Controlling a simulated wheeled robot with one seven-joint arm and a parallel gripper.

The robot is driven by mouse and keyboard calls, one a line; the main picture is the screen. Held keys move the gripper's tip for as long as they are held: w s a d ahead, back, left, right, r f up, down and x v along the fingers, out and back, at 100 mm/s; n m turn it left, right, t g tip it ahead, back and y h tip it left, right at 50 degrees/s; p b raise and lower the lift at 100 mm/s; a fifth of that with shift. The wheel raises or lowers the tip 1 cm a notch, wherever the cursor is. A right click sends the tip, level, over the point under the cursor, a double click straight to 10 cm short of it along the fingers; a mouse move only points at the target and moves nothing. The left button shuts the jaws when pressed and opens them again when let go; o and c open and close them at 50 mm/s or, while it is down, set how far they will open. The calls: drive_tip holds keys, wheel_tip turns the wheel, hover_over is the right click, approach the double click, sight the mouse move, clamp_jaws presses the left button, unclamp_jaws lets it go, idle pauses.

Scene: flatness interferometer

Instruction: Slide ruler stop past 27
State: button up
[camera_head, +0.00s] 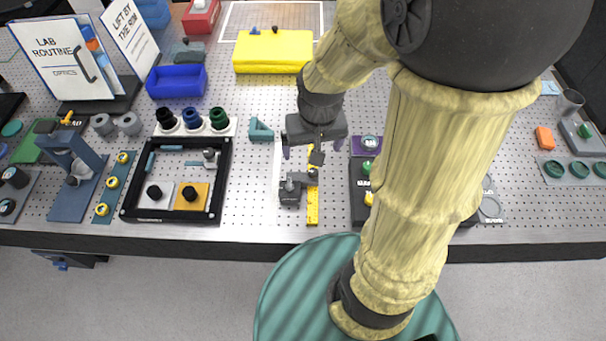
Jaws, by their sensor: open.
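A yellow ruler (312,207) lies on the perforated bench, running from near the front edge back toward my gripper. A dark grey ruler stop (291,190) with a small knob sits at the ruler, mostly on its left side. My gripper (314,154) is open above the far part of the ruler, behind the stop, with its purple-tipped fingers spread to either side. A small dark piece (317,157) shows between the fingers; I cannot tell whether it belongs to the stop. The ruler's numbers are too small to read.
A black-framed tray (128,203) with knobbed blocks is to the left. A teal wedge (260,130) stands near my gripper. A dark box with coloured buttons (360,205) is close on the right, partly behind my arm. A yellow case (272,52) lies behind.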

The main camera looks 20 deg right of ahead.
drive_tip(key=shift+o, duration=0.6)
drive_tip(key=w, duration=0.1)
drive_tip(key=w+f+m+g+b, duration=0.1)
drive_tip(key=w, duration=0.1)
drive_tip(key=w+f+m, duration=0.1)
drive_tip(key=w, duration=0.1)
drive_tip(key=shift+w+a+f+g, duration=0.1)
drive_tip(key=shift+w+a+g, duration=0.1)
drive_tip(key=shift+a+g, duration=0.1)
drive_tip(key=shift+w+m, duration=0.1)
drive_tip(key=shift+m, duration=0.2)
drive_tip(key=p, duration=0.2)
approach(303, 177)
wheel_tip(303, 177, down, 9)
drive_tip(key=shift+w+r, duration=0.15)
